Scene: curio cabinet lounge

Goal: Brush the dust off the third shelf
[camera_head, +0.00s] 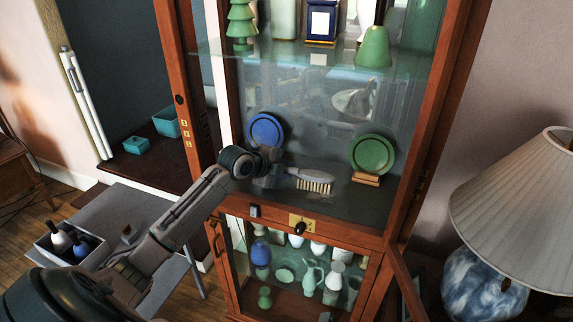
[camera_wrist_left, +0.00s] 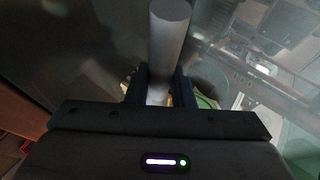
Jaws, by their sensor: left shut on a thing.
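A brush (camera_head: 314,179) with a grey body and pale bristles is in the curio cabinet, low over the shelf (camera_head: 335,205) that bears two plates. The bristles point down; I cannot tell whether they touch the shelf. My left gripper (camera_head: 272,168) reaches in from the left and is shut on the brush's handle. In the left wrist view the grey round handle (camera_wrist_left: 168,45) stands between the dark fingers (camera_wrist_left: 160,90). A blue plate (camera_head: 265,131) stands behind the gripper, and a green plate (camera_head: 373,153) on a wooden stand is right of the brush. I see no dust clearly.
A glass shelf above holds a green bell-shaped piece (camera_head: 374,48) and a blue-framed clock (camera_head: 321,21). The lower compartment holds several small vessels (camera_head: 312,275). A lamp (camera_head: 515,200) stands at right, and a bottle caddy (camera_head: 68,246) on a grey table at left.

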